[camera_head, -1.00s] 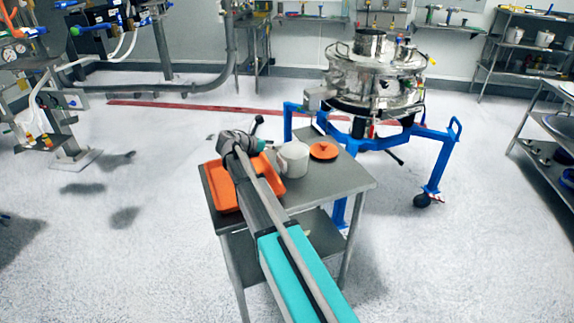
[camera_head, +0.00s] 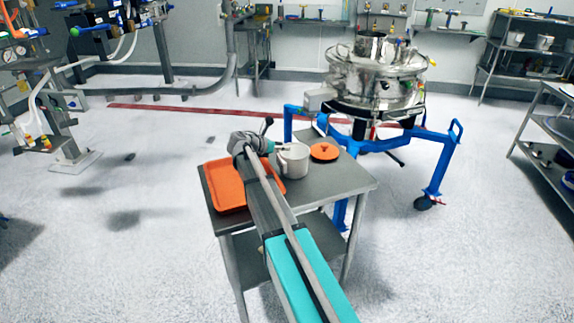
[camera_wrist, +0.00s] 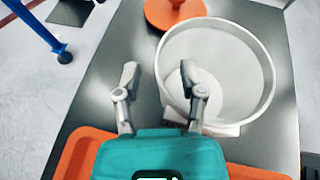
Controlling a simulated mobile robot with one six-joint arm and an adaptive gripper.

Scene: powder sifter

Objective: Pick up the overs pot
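The overs pot, a pale grey round open pot (camera_head: 293,160), stands upright on a small grey table. In the wrist view the pot (camera_wrist: 240,75) is seen from above and looks empty inside. My gripper (camera_wrist: 160,78) is open. Its left finger is outside the pot and its right finger shows over the pot's opening, so the near-left rim lies between them in the picture. I cannot tell whether either finger touches the wall. In the head view my gripper (camera_head: 269,147) is just left of the pot, partly hidden by my arm.
An orange lid (camera_head: 324,151) lies on the table (camera_head: 330,182) beyond the pot. An orange tray (camera_head: 224,186) lies on the left, partly behind my arm. The steel sifter (camera_head: 375,80) on its blue wheeled frame (camera_head: 437,165) stands behind the table. The floor to the left is open.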

